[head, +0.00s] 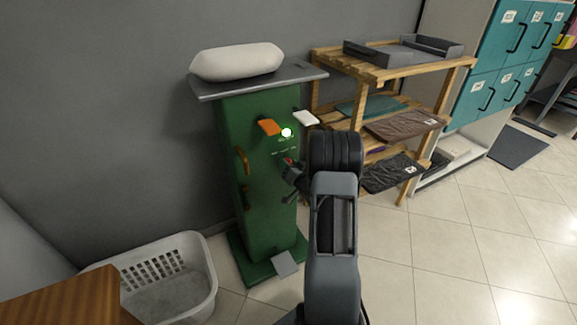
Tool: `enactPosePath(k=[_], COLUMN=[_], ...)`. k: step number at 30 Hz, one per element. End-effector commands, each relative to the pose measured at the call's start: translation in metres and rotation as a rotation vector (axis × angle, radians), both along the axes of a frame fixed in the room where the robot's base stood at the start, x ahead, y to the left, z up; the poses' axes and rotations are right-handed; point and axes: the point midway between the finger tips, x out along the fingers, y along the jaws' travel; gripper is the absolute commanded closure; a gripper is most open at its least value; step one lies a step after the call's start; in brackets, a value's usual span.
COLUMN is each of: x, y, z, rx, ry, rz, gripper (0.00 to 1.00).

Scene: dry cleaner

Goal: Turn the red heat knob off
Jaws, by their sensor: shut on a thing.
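The red heat knob (287,161) shows as a small red patch on the front of the green press cabinet (247,150), below a lit indicator (286,133). My gripper (288,170) is at the cabinet front, shut on the red knob. My gripper and arm cover most of the knob, so its pointer and setting cannot be read. An orange lever (268,127) and a white lever (306,118) stick out above it.
A white padded form (237,61) lies on the cabinet's grey top. A foot pedal (286,263) sits at its base. A laundry basket (196,262) stands at left, a wooden rack (400,68) with folded clothes at right. Tiled floor is free at right.

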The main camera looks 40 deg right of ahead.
Motion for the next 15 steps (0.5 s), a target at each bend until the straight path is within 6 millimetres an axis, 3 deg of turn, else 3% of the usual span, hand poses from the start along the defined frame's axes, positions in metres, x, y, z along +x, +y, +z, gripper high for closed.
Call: enactPosePath(k=[6,15], x=[-0.0001,0.0001], y=[0.0002,0.0004], z=[0.0001,-0.0012], rx=[0.0,-0.062], ry=[0.0,0.006], rz=[0.001,0.002], gripper=[0.8,0.8])
